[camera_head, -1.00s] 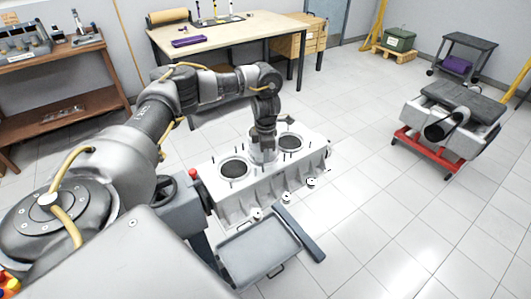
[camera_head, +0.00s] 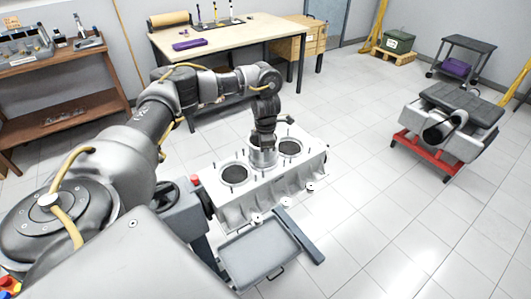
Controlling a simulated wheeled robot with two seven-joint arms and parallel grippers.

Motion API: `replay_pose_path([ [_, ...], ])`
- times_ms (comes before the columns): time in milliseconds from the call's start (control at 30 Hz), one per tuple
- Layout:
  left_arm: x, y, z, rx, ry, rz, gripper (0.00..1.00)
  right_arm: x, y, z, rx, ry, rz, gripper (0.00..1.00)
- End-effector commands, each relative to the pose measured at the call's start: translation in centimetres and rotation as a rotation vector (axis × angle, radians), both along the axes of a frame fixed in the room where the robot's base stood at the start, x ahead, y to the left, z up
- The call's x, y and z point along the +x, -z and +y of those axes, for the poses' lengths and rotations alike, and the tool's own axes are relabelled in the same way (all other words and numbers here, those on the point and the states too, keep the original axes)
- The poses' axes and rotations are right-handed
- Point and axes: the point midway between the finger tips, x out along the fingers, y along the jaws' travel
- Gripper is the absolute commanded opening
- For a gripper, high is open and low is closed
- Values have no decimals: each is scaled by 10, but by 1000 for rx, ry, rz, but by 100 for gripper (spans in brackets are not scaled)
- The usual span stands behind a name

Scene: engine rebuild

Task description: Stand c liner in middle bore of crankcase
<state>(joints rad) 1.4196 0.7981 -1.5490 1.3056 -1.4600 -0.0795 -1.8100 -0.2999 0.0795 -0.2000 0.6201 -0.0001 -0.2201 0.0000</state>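The crankcase (camera_head: 253,196) is a pale grey block on the stand in the middle of the view. Its left bore (camera_head: 233,174) and right bore (camera_head: 290,147) are dark round openings. A shiny silver cylinder, the c liner (camera_head: 263,158), stands upright at the middle bore, with its upper part showing above the deck. How deep it sits is hidden. My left gripper (camera_head: 264,143) points straight down at the top of the liner. Its fingertips overlap the rim and are too small to show whether they are shut. My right gripper is out of view.
A grey tray (camera_head: 262,257) sits in front of the crankcase, beside a dark bar (camera_head: 300,238). Short studs rise from the deck around the bores. A workbench (camera_head: 240,38) stands behind. A red-framed stand (camera_head: 432,148) with a grey part is at right, with clear floor between.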

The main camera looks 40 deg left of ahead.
Motion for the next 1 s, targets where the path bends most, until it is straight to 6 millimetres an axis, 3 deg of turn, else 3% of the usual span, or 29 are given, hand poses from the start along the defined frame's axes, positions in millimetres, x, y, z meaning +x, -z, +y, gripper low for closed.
replay_pose_path([
  [267,0,0,0,0,0,0,14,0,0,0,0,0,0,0],
  [467,0,0,0,0,0,0,40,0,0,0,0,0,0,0],
  [767,0,-2,0,1,1,1,40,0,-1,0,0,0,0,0],
  [1000,1,-37,0,1,3,-5,40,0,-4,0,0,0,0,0],
])
